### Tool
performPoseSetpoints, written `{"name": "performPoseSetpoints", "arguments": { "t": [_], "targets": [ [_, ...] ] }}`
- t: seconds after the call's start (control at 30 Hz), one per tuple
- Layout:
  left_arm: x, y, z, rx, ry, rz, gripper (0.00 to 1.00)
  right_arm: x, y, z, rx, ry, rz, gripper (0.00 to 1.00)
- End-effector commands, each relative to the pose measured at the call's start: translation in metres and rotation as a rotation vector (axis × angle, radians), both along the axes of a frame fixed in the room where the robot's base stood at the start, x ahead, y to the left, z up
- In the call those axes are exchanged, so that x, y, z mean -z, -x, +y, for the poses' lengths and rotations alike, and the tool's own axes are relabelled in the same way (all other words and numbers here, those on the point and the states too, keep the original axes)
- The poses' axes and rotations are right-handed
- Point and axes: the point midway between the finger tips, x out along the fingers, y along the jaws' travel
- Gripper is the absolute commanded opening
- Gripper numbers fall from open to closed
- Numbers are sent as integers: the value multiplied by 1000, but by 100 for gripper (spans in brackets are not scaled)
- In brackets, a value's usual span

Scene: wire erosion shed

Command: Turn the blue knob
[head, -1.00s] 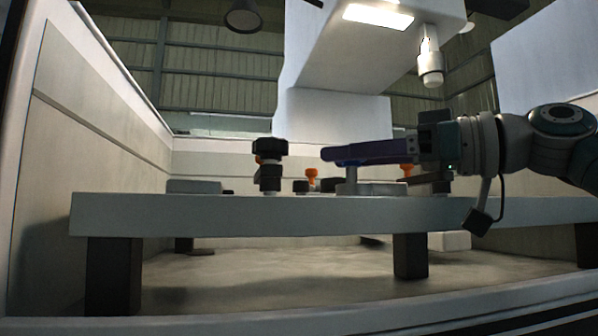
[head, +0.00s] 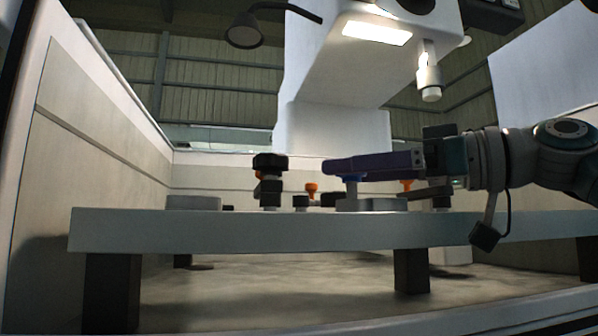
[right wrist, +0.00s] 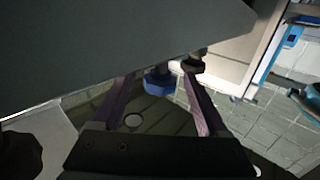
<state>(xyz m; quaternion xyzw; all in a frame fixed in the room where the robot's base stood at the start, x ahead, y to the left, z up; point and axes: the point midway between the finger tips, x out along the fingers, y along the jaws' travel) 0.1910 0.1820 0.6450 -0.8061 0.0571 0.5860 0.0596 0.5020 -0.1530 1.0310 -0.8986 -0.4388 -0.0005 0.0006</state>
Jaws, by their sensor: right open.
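The blue knob (head: 353,178) sits on top of a short grey post on the worktable, just under my right gripper's fingers in the head view. My right gripper (head: 326,167) has two long purple fingers that point left, nearly level, and hide the top of the knob. In the right wrist view the blue knob (right wrist: 158,84) shows between the fingertips of my open right gripper (right wrist: 160,76), closer to the left finger. I cannot tell whether either finger touches it. My left gripper is not in view.
The grey worktable (head: 250,233) carries a black clamp (head: 270,163) left of the knob, orange knobs (head: 311,188) (head: 406,185) behind, and a flat grey block (head: 193,203) at far left. A white machine head with a spindle (head: 429,78) hangs above. A lamp (head: 244,31) is at the upper left.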

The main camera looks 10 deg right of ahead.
Motion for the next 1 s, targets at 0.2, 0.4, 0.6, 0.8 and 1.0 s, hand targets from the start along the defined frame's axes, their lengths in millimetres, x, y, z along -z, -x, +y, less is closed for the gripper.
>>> {"name": "performPoseSetpoints", "arguments": {
  "t": [0.2, 0.4, 0.6, 0.8, 1.0],
  "targets": [
    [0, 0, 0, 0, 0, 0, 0, 2, 25, -33, 4, 3, 2, 77],
    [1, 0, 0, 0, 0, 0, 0, 1, 47, -61, 3, 3, 1, 77],
    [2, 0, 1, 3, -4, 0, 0, 1, 57, -72, 0, 2, 0, 77],
    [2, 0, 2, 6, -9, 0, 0, 0, 57, -73, 0, 2, 0, 77],
    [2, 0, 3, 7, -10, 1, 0, 0, 57, -73, 0, 2, 0, 77]
  ]
}}
